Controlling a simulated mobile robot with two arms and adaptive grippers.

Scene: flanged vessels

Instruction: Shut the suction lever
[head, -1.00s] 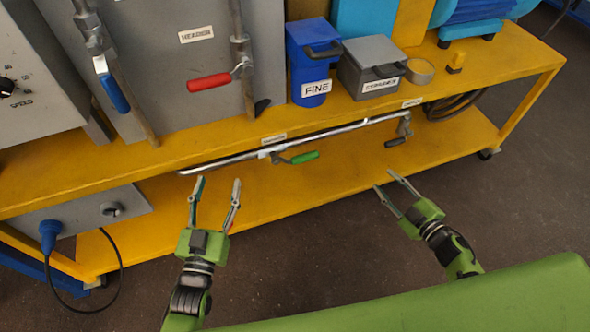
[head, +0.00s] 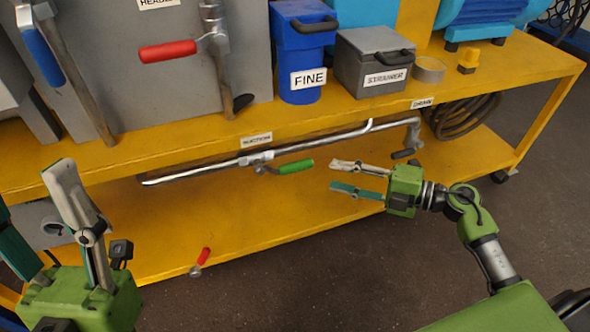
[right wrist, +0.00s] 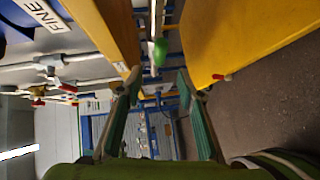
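The suction lever has a green handle (head: 296,167) on a grey valve in the silver pipe (head: 205,170) under the shelf edge, below the suction label (head: 256,140). The handle lies roughly along the pipe, pointing right. In the right wrist view the green handle (right wrist: 160,50) shows ahead, between the fingers. My right gripper (head: 345,178) is open and empty, just right of the handle tip and apart from it, fingers pointing left. It also shows in the right wrist view (right wrist: 158,82). My left gripper (head: 45,205) is open and empty at the lower left, near the camera.
A red-handled lever (head: 168,52) and a blue-handled lever (head: 42,55) are above the shelf. A small dark-handled drain lever (head: 403,154) hangs behind my right gripper. A small red-handled part (head: 203,257) is on the lower shelf edge. Blue box (head: 301,60) and grey box (head: 374,65) stand on the shelf.

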